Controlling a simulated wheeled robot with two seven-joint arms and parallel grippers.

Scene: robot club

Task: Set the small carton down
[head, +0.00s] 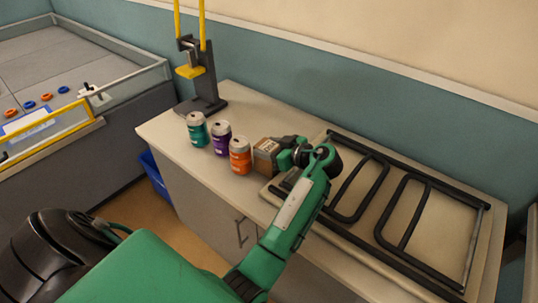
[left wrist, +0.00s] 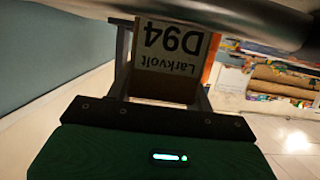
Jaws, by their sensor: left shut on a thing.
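The small carton (head: 264,158) is brown with a pale label and sits to the right of the orange can in the head view. My left gripper (head: 282,152) is shut on it from the right side. In the left wrist view the carton (left wrist: 165,85) is between the two fingers, its label reading "Larkvolt D94" upside down. The carton is over the pale countertop (head: 232,194); I cannot tell whether its base touches it. My right gripper is not in view.
A teal can (head: 197,130), a purple can (head: 221,138) and an orange can (head: 240,156) stand in a row left of the carton. A black-framed rack (head: 400,215) lies to the right. A press-like stand (head: 203,85) is at the back left.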

